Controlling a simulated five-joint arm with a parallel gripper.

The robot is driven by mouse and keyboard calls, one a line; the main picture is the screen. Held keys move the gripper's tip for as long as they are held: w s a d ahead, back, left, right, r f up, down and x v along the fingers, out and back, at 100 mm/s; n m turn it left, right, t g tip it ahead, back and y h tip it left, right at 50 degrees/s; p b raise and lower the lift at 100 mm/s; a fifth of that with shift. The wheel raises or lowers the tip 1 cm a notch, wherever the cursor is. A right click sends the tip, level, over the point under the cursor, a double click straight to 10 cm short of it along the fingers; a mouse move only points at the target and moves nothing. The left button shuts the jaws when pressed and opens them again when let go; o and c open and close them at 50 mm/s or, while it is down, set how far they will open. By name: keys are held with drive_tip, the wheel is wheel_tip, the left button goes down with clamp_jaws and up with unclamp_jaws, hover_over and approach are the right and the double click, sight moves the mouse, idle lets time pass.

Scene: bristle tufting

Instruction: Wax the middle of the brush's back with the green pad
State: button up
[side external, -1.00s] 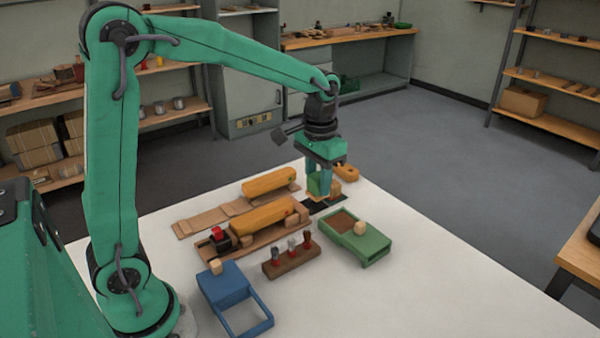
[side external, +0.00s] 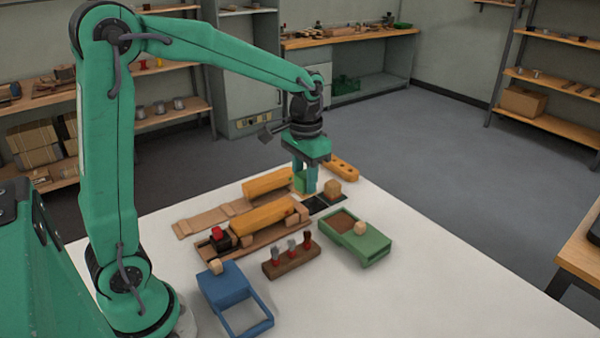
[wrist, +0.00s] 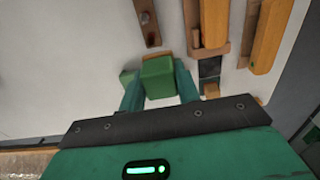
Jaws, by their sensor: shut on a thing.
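My gripper (side external: 304,190) is shut on the green pad (wrist: 158,78), a small green block that shows between my two fingers in the wrist view. In the side view it hangs near the right ends of two long orange bars, partly hidden by a finger. The nearer bar (side external: 263,216) lies on a brown board between tan blocks. The farther bar (side external: 268,182) lies on a tan strip. I cannot tell for certain which bar is the brush. The pad appears apart from both bars, but its height over the table is unclear.
A dark square (side external: 325,203) with a tan block (side external: 333,189) lies just right of my gripper. A green tray (side external: 372,246), a brown rack (side external: 291,260) of small tools, a red clamp (side external: 219,236) and a blue tray (side external: 228,288) stand nearer. The table's right side is clear.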

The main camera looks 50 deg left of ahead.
drive_tip(key=s+a+f, duration=0.3)
drive_tip(key=s+a, duration=0.7)
drive_tip(key=a, duration=0.1)
drive_tip(key=shift+a, duration=0.3)
